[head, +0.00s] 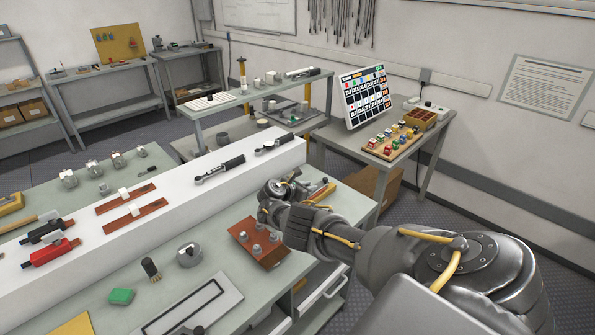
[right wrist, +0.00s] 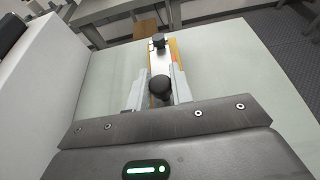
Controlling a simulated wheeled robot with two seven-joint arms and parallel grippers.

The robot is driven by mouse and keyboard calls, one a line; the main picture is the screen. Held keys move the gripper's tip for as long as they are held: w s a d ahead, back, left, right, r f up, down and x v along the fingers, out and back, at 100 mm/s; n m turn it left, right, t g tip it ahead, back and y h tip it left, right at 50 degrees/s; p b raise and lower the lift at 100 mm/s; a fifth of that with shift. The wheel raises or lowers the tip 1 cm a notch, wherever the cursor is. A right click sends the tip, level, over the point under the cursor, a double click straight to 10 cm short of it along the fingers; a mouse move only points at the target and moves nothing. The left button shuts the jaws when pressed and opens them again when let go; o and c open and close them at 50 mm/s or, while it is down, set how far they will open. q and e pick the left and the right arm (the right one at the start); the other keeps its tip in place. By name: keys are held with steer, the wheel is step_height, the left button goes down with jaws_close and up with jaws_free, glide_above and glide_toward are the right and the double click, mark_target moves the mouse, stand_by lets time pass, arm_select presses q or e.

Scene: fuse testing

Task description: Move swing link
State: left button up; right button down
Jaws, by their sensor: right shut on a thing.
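The swing link seems to be the flat piece with orange edges and a pale middle (right wrist: 159,63) in the right wrist view. It has a black round knob (right wrist: 160,86) at its near end and a smaller dark knob (right wrist: 158,41) further along. My right gripper (right wrist: 160,92) has its two pale fingers on either side of the near knob and is shut on it. In the head view my right gripper (head: 291,188) is low at the right end of the bench, hiding most of the piece. A yellow-orange part (head: 322,192) shows beyond it. My left gripper is not in view.
A long white raised block (head: 190,212) runs along the bench beside my gripper, bearing torque wrenches (head: 217,170). A reddish-brown plate with metal posts (head: 257,244) lies close in front. Bare bench top (right wrist: 225,70) lies right of the piece, ending at an edge.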

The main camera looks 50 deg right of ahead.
steer(key=shift+s+f, duration=0.1)
steer(key=shift+s, duration=0.05)
stand_by(0.3)
steer(key=c, duration=1.2)
jaws_free()
steer(key=shift+c, duration=0.2)
steer(key=shift+a+r, duration=0.2)
steer(key=shift+a, duration=0.05)
steer(key=p+v, duration=0.4)
steer(key=v, duration=0.5)
steer(key=shift+p, duration=0.35)
steer(key=shift+a+r, duration=0.2)
steer(key=shift+a, duration=0.4)
